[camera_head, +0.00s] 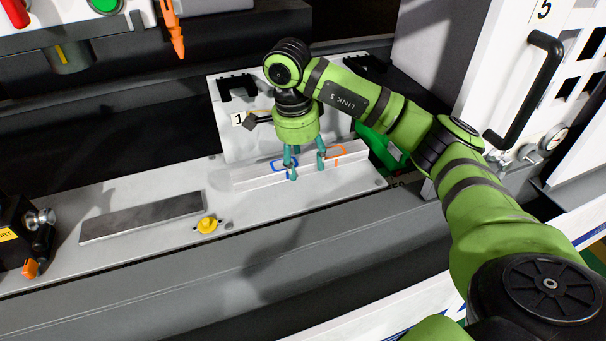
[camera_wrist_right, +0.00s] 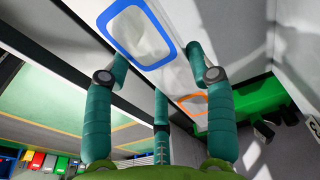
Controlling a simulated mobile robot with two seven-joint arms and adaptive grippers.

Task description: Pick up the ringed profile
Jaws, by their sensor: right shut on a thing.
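The ringed profile (camera_head: 258,178) is a long pale metal bar at the centre of the head view, along the light machine bed. A blue outline (camera_head: 279,165) and an orange outline (camera_head: 337,152) mark its side. My right gripper (camera_head: 305,167) points down over it, its teal fingers shut on the bar between the two outlines. In the right wrist view, the profile (camera_wrist_right: 145,40) runs diagonally between the fingertips, the blue outline upper left and the orange one lower right. I cannot tell whether the bar touches the bed. My left gripper is not in view.
A flat grey bar (camera_head: 142,216) lies on the bed (camera_head: 120,256) at left, beside a yellow knob (camera_head: 208,224). A plate labelled 1 (camera_head: 222,110) stands behind the profile. A green object (camera_head: 376,148) is just right of it. A white cabinet with a black handle (camera_head: 530,95) bounds the right.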

